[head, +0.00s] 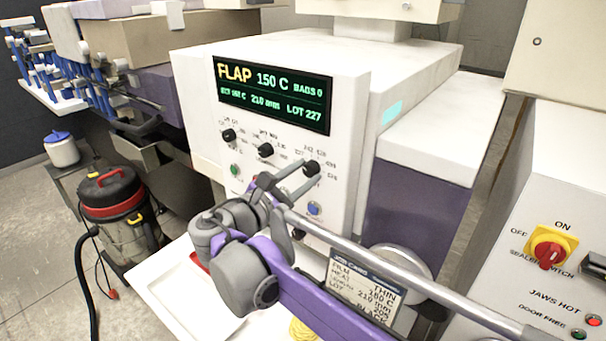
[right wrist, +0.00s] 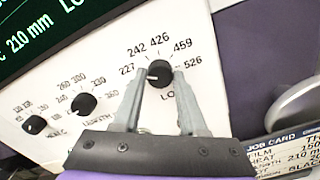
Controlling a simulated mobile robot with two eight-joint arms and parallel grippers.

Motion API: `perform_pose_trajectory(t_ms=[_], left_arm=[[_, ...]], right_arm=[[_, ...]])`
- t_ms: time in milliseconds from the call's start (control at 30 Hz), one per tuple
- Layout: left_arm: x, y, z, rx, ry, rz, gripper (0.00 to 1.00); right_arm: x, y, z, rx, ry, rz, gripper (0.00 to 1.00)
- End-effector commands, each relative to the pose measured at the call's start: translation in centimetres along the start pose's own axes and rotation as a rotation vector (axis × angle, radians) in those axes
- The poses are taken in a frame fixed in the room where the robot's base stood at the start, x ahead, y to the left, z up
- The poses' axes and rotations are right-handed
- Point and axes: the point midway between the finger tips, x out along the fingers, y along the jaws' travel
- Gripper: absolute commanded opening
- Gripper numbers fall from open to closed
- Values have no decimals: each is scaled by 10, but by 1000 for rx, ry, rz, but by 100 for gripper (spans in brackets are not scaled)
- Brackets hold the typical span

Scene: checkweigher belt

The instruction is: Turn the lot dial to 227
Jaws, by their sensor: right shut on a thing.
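The lot dial (right wrist: 159,74) is a round black knob on the white machine front, with 227, 242, 426, 459 and 526 printed around it. Its white pointer mark faces left, toward the 227. The dial also shows in the head view (head: 311,168). My right gripper (right wrist: 160,77) has a finger on each side of the dial and is shut on it. The display (head: 272,95) above reads FLAP, 150 C, BAGS 0, 210 mm and LOT 227. My left gripper is in neither view.
Two other black dials, the left one (head: 229,135) and the length dial (head: 265,150), sit left of the lot dial. A green button (head: 235,170) and a blue button (head: 313,208) are below. A job card (head: 361,287) stands lower right, partly behind my arm.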

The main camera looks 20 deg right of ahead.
Motion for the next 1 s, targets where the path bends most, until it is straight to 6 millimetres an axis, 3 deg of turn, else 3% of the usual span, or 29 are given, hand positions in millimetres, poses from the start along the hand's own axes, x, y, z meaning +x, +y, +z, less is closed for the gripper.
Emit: perform_pose_trajectory(t_ms=[33,200,567,1000], left_arm=[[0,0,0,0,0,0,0],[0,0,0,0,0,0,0],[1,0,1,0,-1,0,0],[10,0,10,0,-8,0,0]], right_arm=[[0,0,-1,0,1,0,45],[0,0,0,-1,1,0,72],[-6,0,-1,-1,1,1,72],[-88,0,-2,-1,3,3,72]])
